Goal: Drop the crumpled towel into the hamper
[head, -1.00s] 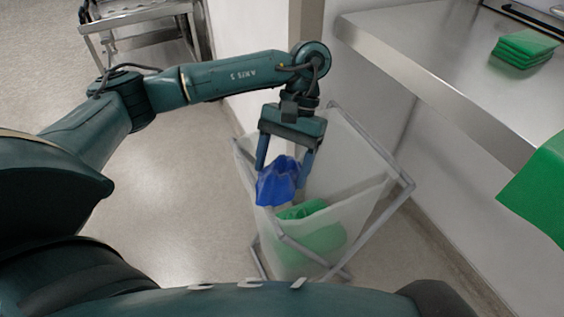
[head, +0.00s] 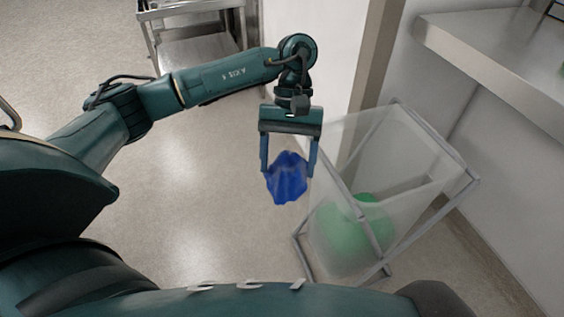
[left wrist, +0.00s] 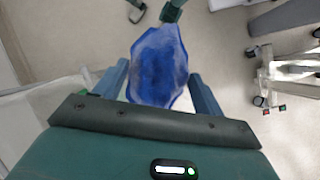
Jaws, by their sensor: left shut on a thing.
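The crumpled towel (head: 287,182) is blue and hangs between the fingers of my left gripper (head: 288,168), which is shut on it. It also shows in the left wrist view (left wrist: 158,68), between the two fingers. The hamper (head: 395,140) is a translucent bag on a tilted-looking grey frame, with green cloth (head: 350,230) inside. The towel is in the air just left of the hamper's near left side in the head view, not over its opening. A pale part of the hamper (left wrist: 35,115) shows at the left of the left wrist view. My right gripper is not in view.
A steel counter (head: 490,60) juts out at the upper right, beyond the hamper. A wall edge (head: 378,55) stands behind the hamper. A metal cart (head: 195,45) is at the back. The floor (head: 210,190) left of the towel is clear.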

